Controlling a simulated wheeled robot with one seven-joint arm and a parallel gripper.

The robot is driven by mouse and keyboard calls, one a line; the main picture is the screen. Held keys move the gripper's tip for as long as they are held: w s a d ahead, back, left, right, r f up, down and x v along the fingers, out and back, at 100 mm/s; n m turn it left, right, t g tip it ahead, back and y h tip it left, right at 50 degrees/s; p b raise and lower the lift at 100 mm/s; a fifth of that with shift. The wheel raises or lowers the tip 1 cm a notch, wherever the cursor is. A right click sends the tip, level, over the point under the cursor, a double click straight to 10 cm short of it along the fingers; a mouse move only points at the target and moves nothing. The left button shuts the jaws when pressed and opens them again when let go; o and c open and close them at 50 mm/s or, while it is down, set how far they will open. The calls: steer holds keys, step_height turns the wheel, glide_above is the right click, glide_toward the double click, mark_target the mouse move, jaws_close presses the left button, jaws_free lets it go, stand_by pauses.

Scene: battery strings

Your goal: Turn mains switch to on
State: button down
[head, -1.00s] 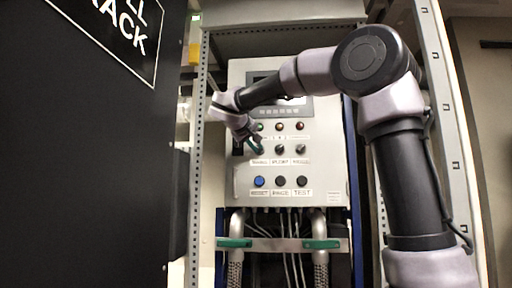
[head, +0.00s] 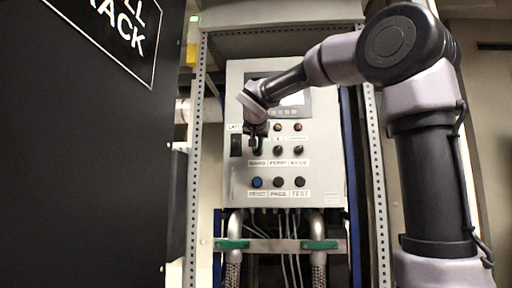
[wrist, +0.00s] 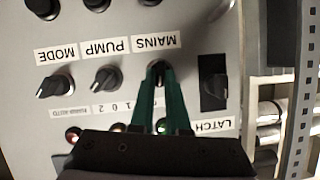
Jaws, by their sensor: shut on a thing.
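The mains switch (wrist: 158,72) is a black rotary knob beside the MAINS label on a grey control panel (head: 330,165). My gripper (wrist: 159,78) is shut on this knob, with one green finger on each side of it. The fingers cover much of the knob and the marks around it, so I cannot tell which position it points to. In the head view my gripper (head: 257,142) reaches the panel's left part and hides most of the knob.
The pump knob (wrist: 106,78) and mode knob (wrist: 54,83) sit beside the mains switch. A black latch switch (wrist: 213,88) is on its other side. A blue button (head: 257,182) and two black ones are lower. A dark rack panel (head: 90,150) stands left.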

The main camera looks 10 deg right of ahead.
steer(key=shift+s+d+f+m+t+y, duration=0.15)
steer(key=shift+m+t+y, duration=0.35)
steer(key=shift+m, duration=0.65)
steer(key=shift+w+d+m+t+y, duration=0.15)
steer(key=shift+m+t+y, duration=0.15)
steer(key=shift+m+y, duration=0.65)
steer(key=shift+s+m, duration=0.1)
steer(key=shift+m, duration=0.3)
steer(key=c, duration=0.9)
jaws_free()
steer(key=v, duration=1)
steer(key=shift+s, duration=0.4)
